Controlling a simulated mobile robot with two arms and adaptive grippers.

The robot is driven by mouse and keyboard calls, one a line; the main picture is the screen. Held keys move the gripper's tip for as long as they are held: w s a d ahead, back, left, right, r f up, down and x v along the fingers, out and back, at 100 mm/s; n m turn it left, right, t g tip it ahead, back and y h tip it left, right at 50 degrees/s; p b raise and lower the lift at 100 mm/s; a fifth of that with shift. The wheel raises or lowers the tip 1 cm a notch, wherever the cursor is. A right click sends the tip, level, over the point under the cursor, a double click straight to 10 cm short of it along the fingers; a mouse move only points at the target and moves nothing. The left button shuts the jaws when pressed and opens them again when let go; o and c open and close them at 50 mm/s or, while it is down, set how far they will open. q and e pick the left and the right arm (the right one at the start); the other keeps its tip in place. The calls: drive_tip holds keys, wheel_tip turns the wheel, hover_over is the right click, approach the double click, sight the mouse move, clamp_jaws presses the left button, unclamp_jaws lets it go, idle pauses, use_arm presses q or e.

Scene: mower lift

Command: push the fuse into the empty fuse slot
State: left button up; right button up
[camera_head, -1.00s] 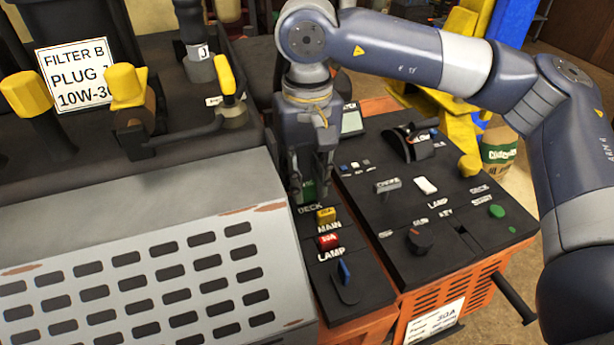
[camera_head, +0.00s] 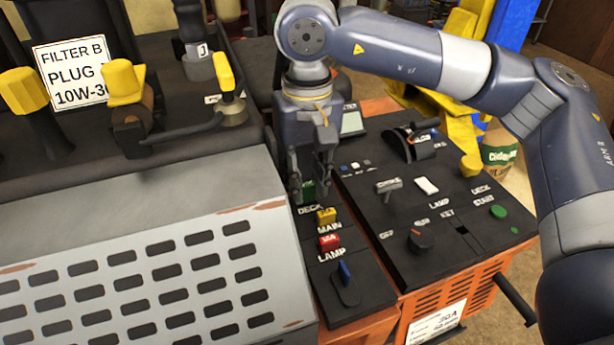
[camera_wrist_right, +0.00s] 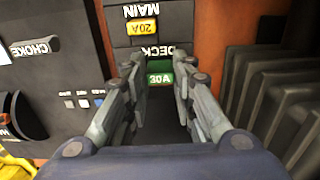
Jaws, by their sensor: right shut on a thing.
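A green fuse marked 30A (camera_wrist_right: 159,77) is between the fingertips of my right gripper (camera_wrist_right: 159,88) in the right wrist view. In the head view the right gripper (camera_head: 311,192) points down at the far end of the fuse strip, just beyond the DECK label, and the green fuse (camera_head: 308,190) shows partly between the fingers. The right gripper is shut on this fuse. The slot under it is hidden, so I cannot tell how deep the fuse sits. A yellow fuse (camera_head: 326,216) and a red fuse (camera_head: 329,242) sit nearer in the same strip. My left gripper is not in view.
A blue lever (camera_head: 345,271) stands at the near end of the strip. The control panel with choke lever (camera_head: 388,186), knobs and switches lies to the right. A grey perforated cover (camera_head: 160,250) lies left. Yellow-handled parts (camera_head: 126,84) stand at the back left.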

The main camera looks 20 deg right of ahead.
drive_tip(key=shift+f+b, duration=1.05)
drive_tip(key=shift+f, duration=0.1)
idle(0.3)
drive_tip(key=o, duration=0.8)
drive_tip(key=shift+r, duration=0.1)
wheel_tip(320, 180, up, 12)
idle(0.4)
